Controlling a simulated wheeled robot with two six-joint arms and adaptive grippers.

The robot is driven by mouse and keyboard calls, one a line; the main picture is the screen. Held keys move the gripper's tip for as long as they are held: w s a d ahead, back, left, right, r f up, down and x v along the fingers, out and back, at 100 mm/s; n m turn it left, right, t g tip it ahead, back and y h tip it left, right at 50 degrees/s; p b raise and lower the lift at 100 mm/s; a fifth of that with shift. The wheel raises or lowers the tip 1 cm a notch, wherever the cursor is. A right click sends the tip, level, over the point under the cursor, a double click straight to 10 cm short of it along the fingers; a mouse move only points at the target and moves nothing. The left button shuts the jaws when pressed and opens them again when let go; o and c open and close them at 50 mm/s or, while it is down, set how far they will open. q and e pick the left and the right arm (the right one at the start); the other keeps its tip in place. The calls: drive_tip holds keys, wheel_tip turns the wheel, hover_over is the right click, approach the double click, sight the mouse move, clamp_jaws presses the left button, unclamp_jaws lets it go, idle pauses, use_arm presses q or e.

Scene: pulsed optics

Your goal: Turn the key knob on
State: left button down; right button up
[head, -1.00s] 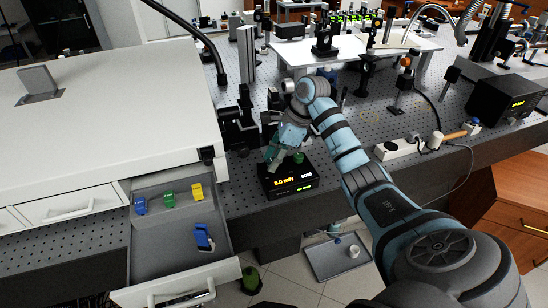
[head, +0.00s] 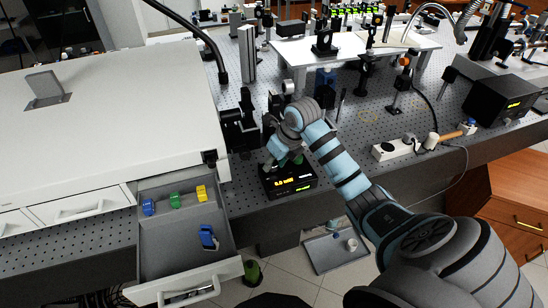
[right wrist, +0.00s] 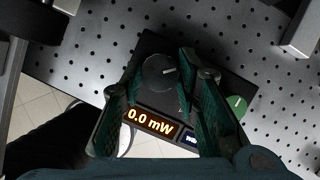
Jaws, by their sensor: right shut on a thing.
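The black power supply box (head: 285,191) stands at the bench's front edge, its lit display reading 0.0 mW. The display also shows in the right wrist view (right wrist: 150,123). A round black knob with a pale line (right wrist: 160,72) is on the box's top; I take it for the key knob. A green knob (right wrist: 236,105) sits to its right, outside the fingers. My right gripper (right wrist: 158,68) has one finger on each side of the black knob and is shut on it. In the head view my right gripper (head: 273,163) hides that knob. My left gripper is not in view.
A white cabinet (head: 110,95) with an open grey drawer (head: 165,240) holding small coloured parts stands to the left. Optics mounts (head: 238,130) rise close behind the box. A white power strip (head: 398,149) lies to the right on the perforated bench.

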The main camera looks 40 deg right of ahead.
sight(279, 178)
drive_tip(key=shift+m+h+p, duration=0.35)
drive_tip(key=shift+m+h, duration=0.05)
drive_tip(key=shift+m, duration=0.6)
drive_tip(key=o, duration=1.2)
drive_tip(key=shift+a, duration=0.1)
drive_tip(key=shift+c, duration=0.2)
drive_tip(key=shift+r, duration=0.1)
drive_tip(key=v, duration=0.7)
drive_tip(key=shift+r, duration=0.15)
drive_tip(key=shift+s, duration=0.1)
